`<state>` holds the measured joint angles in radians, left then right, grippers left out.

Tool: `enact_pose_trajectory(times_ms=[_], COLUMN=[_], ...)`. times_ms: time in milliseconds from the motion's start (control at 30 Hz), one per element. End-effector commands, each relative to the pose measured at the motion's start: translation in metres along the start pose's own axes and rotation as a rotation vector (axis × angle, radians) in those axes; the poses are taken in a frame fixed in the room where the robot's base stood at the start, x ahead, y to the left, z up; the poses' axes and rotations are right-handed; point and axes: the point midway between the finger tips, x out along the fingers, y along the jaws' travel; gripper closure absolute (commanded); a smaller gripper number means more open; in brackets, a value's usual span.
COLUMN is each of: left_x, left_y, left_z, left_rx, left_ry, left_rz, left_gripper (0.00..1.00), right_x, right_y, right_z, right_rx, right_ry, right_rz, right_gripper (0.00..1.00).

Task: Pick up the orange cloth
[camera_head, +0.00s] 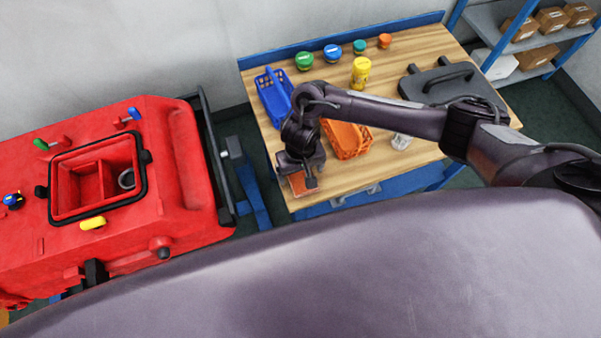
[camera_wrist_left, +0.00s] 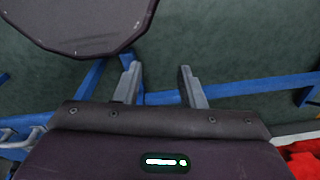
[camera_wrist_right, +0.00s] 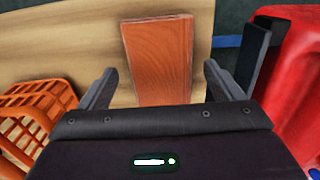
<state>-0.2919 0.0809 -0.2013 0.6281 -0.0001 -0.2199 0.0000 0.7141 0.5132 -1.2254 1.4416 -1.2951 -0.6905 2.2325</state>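The orange cloth (camera_wrist_right: 157,60) is a flat folded rectangle on the wooden table (camera_wrist_right: 75,40). In the right wrist view it lies ahead of and between the fingers of my right gripper (camera_wrist_right: 162,85), which is open and empty. In the head view the cloth (camera_head: 298,183) shows partly at the table's front left corner, under my right gripper (camera_head: 308,180), which hides some of it. My left gripper (camera_wrist_left: 157,75) is open and empty above the green floor, with blue frame bars below it.
An orange basket (camera_head: 346,140) stands right of the cloth, a blue basket (camera_head: 272,97) behind it. A red scrubber tank (camera_head: 185,170) stands left of the table. Jars with coloured lids (camera_head: 333,53), a yellow can (camera_head: 360,73) and a dark case (camera_head: 450,85) are farther back.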

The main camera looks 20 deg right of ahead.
Motion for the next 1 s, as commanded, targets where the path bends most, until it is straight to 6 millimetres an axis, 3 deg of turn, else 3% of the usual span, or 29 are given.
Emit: enact_pose_trajectory(times_ms=[33, 333, 767, 900, 1000], left_x=[0.000, 0.000, -0.001, -0.003, -0.014], left_y=[0.000, 0.002, 0.002, 0.002, 0.002], left_z=[0.002, 0.011, 0.011, 0.011, 0.010], left_rx=[0.000, 0.000, -0.002, -0.002, -0.002], left_ry=[-0.003, -0.015, -0.017, -0.017, -0.017], left_rz=[0.001, 0.002, 0.002, 0.003, 0.002], left_gripper=[0.64, 0.64, 0.64, 0.64, 0.64], right_x=[0.000, 0.000, -0.012, -0.033, -0.062], right_y=[0.000, 0.000, -0.001, 0.000, 0.000], right_z=[0.000, 0.000, -0.001, -0.002, -0.002], right_rx=[0.000, 0.000, -0.002, -0.002, -0.003], right_ry=[0.000, 0.001, 0.002, 0.005, 0.006], right_rz=[0.000, 0.000, -0.002, -0.002, -0.001], right_gripper=[0.20, 0.59, 0.59, 0.59, 0.59])
